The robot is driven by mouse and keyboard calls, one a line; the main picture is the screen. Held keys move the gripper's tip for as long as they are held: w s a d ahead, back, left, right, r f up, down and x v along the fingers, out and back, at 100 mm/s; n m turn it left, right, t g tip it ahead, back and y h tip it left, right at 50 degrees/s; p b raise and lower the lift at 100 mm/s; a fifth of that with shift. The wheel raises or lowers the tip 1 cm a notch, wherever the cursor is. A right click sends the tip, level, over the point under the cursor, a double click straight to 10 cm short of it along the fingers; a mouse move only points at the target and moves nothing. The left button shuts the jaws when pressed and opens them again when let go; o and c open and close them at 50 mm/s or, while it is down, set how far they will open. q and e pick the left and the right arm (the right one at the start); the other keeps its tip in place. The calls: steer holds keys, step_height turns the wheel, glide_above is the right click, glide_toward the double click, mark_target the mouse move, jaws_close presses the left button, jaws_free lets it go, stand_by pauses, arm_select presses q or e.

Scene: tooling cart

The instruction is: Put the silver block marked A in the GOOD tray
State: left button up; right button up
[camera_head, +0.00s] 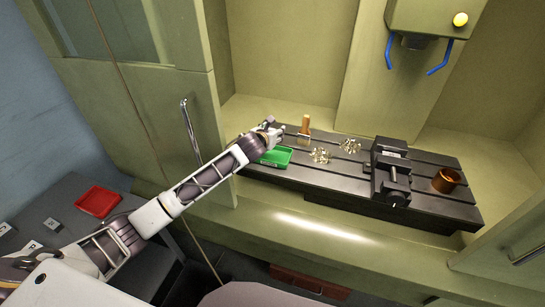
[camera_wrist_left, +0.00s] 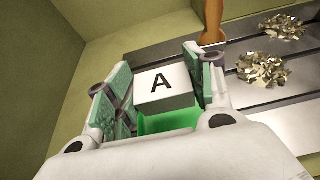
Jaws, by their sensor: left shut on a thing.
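The silver block marked A (camera_wrist_left: 165,88) is held between the green-padded fingers of my left gripper (camera_wrist_left: 155,85). The letter faces the camera in the left wrist view. In the head view my left gripper (camera_head: 272,133) is at the left end of the machine table, just above and behind the green tray (camera_head: 278,157). The block cannot be made out there. Part of the green tray (camera_wrist_left: 165,122) shows below the block in the left wrist view; I cannot tell whether they touch. No GOOD lettering is readable. My right gripper is not in view.
A wooden-handled brush (camera_head: 305,124), metal chip piles (camera_head: 320,155), a dark vise (camera_head: 391,172) and a copper cup (camera_head: 446,180) stand on the slotted table (camera_head: 340,178). A red tray (camera_head: 98,201) and several marked blocks (camera_head: 51,223) sit on the grey cart (camera_head: 70,220). An open door (camera_head: 150,110) stands beside my arm.

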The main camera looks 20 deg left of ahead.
arm_select(q)
steer(key=shift+f, duration=3.05)
steer(key=shift+f, duration=1.9)
steer(key=shift+f, duration=0.1)
steer(key=o, duration=1.2)
steer(key=shift+c, duration=0.2)
steer(key=v, duration=1.2)
steer(key=shift+a, duration=0.1)
